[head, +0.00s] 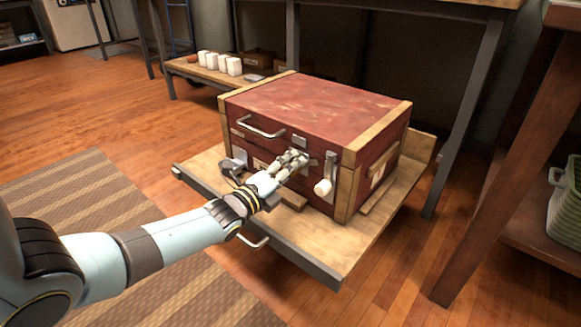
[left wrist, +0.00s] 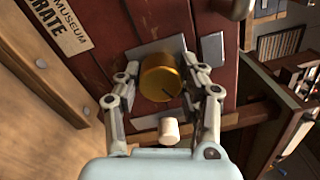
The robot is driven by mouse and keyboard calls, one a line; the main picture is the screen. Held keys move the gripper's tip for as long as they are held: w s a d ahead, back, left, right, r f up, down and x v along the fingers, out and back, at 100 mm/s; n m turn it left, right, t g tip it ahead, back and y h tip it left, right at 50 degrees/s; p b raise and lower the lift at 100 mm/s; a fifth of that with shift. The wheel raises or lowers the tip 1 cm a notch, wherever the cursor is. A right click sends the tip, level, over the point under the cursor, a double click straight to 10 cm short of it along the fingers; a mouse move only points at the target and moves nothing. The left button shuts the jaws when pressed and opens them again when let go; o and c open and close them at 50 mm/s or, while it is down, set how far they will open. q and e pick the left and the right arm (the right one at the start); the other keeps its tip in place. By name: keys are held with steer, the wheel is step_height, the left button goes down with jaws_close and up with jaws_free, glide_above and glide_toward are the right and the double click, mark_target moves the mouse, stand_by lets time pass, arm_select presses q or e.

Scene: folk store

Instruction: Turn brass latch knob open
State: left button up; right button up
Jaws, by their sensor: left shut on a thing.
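The brass latch knob (left wrist: 161,78) sits on a grey metal plate (left wrist: 147,121) on the crate front in the left wrist view. My left gripper (left wrist: 163,85) has one finger on each side of the knob and is shut on it. In the head view my left gripper (head: 297,158) reaches the front face of the red crate (head: 320,106), and its fingers hide the knob. A small dark line shows on the knob's face. My right gripper is not in view.
The crate stands on a wooden pull-out shelf (head: 330,259). Beside the gripper, a lever with a white grip (head: 323,187) hangs on the crate front. A metal handle (head: 260,128) is at upper left. Table legs stand behind.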

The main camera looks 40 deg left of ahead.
arm_select(q)
steer(key=m, duration=0.3)
steer(key=shift+m, duration=1)
steer(key=o, duration=1.2)
steer(key=shift+s, duration=0.2)
steer(key=s, duration=0.7)
steer(key=s+a, duration=0.1)
steer(key=s, duration=0.3)
steer(key=shift+s+f, duration=0.2)
steer(key=shift+s, duration=0.1)
